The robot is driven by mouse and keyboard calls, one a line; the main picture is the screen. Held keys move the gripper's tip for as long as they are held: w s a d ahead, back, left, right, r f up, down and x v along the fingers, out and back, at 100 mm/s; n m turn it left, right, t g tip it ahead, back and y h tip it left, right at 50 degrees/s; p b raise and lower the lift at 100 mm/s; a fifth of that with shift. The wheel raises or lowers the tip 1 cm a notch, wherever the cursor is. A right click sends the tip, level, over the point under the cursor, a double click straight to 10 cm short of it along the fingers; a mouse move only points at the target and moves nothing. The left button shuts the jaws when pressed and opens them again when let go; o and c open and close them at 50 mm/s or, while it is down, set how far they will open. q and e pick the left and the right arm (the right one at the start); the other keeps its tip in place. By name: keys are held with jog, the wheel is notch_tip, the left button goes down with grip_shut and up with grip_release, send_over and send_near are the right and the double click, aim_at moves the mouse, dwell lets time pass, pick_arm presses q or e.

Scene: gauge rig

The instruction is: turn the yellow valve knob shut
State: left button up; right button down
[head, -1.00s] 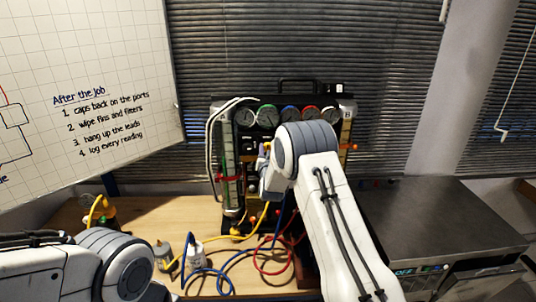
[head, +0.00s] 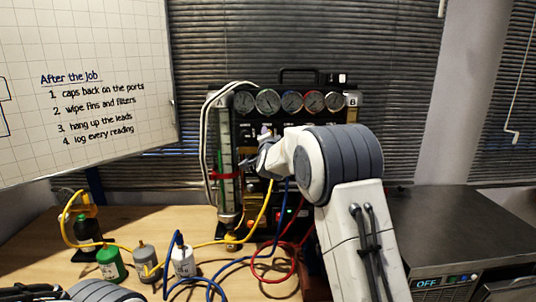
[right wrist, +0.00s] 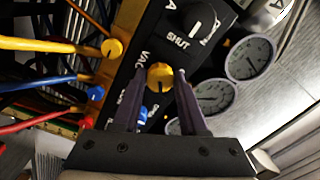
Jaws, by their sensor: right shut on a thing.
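The yellow valve knob (right wrist: 160,75) sits on the black panel of the gauge rig (head: 352,112), below the "VAC" lettering in the right wrist view. A dark pointer mark shows on it. My right gripper (right wrist: 160,80) has one finger on each side of the knob and is shut on it. In the head view my right wrist reaches in front of the rig from the right and hides the knob. My left arm shows only at the bottom left edge, with its gripper out of view.
A black knob marked "SHUT" (right wrist: 197,20) is beside the yellow one. Yellow, blue and red hoses hang from the rig onto the wooden bench. Green (head: 110,264), grey and white bottles stand at the left. A steel-topped unit (head: 450,225) is at the right.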

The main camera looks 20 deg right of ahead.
jog(key=shift+f+m+b, duration=0.15)
jog(key=shift+m+b, duration=3.25)
jog(key=shift+b, duration=0.45)
jog(key=shift+c, duration=2.2)
grip_release()
